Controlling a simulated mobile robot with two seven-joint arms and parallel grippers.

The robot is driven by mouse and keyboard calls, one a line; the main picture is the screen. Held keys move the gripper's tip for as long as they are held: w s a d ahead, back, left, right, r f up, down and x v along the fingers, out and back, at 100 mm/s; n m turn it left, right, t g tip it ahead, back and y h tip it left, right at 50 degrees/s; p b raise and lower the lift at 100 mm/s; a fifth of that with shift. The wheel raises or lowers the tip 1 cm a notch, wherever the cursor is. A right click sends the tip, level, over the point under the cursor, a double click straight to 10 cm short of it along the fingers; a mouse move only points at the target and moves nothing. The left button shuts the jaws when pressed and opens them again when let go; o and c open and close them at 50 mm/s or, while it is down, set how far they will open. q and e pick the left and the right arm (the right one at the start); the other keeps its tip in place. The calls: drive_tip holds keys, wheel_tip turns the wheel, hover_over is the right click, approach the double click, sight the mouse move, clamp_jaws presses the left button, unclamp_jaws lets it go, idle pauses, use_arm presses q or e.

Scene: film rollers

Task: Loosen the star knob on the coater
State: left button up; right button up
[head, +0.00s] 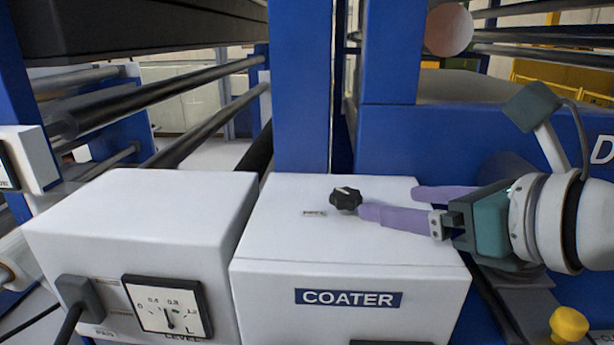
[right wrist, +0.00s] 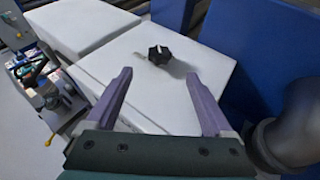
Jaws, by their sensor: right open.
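The black star knob (head: 346,200) sits on top of the white box labelled COATER (head: 350,278), toward the middle of its upper face. It has a light pointer mark, and it also shows in the right wrist view (right wrist: 159,55). My right gripper (head: 388,203) has purple fingers spread open and empty over the box's right part. In the right wrist view the knob lies beyond the fingertips (right wrist: 160,80), roughly centred between them. In the head view one fingertip appears close to the knob; I cannot tell whether it touches. My left gripper is not in view.
A second white box (head: 140,215) with a LEVEL dial (head: 168,306) stands left of the coater box. A blue post (head: 300,90) rises behind it, with dark rollers (head: 190,140) at left. A yellow knob (head: 568,324) is at lower right.

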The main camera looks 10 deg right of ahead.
sight(351, 196)
drive_tip(key=x, duration=0.8)
drive_tip(key=shift+w+a+f+p, duration=0.1)
drive_tip(key=shift+w+p, duration=0.25)
drive_tip(key=shift+c, duration=0.2)
clamp_jaws()
